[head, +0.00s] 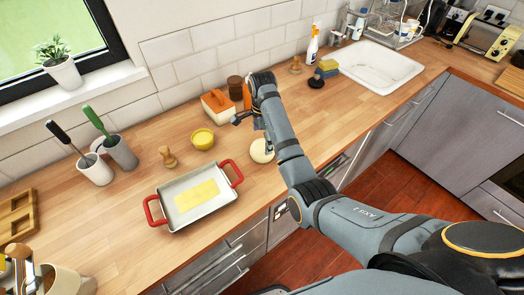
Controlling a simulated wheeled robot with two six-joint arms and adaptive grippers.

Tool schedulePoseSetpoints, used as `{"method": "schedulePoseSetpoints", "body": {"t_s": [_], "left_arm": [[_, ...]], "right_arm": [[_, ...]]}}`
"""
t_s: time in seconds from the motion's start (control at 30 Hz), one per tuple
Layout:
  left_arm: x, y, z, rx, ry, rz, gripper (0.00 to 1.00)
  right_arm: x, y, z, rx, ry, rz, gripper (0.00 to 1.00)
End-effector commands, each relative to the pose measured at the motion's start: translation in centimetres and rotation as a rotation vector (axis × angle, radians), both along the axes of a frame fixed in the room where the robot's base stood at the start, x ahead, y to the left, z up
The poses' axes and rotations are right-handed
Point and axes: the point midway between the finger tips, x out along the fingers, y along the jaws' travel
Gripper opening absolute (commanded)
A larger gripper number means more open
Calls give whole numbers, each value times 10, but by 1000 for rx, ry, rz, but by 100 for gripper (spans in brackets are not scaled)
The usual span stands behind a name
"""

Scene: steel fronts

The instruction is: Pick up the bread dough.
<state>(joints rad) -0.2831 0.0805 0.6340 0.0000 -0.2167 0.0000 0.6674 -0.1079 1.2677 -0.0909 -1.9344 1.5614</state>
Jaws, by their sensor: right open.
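The bread dough looks to be the pale round lump (259,153) on the wooden counter, near its front edge and right of the baking dish. My right arm partly covers its right side. My right gripper (251,121) is open, above and just behind the dough in the picture. No object shows between its fingers. I cannot tell whether a finger touches the dough. My left gripper is out of view.
A red-handled dish (215,207) with a yellow sheet in it stands left of the dough. A sink (375,70) is at the back right.

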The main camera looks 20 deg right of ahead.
Motion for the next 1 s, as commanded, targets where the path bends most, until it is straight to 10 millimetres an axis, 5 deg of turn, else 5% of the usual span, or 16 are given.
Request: {"method": "schedulePoseSetpoints", "body": {"t_s": [0.1, 0.23, 0.5, 0.93, 1.0], "left_arm": [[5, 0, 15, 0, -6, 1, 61], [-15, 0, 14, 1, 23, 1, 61], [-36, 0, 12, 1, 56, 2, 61], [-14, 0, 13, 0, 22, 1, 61], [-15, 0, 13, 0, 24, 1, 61]], "right_arm": [[-1, 1, -18, 0, 8, 0, 100], [-1, 1, -38, 0, 5, 0, 100], [0, 1, -44, 0, 2, 1, 100], [-1, 2, -44, 0, 2, 1, 42], [0, 2, -43, 0, 1, 1, 39]]}}
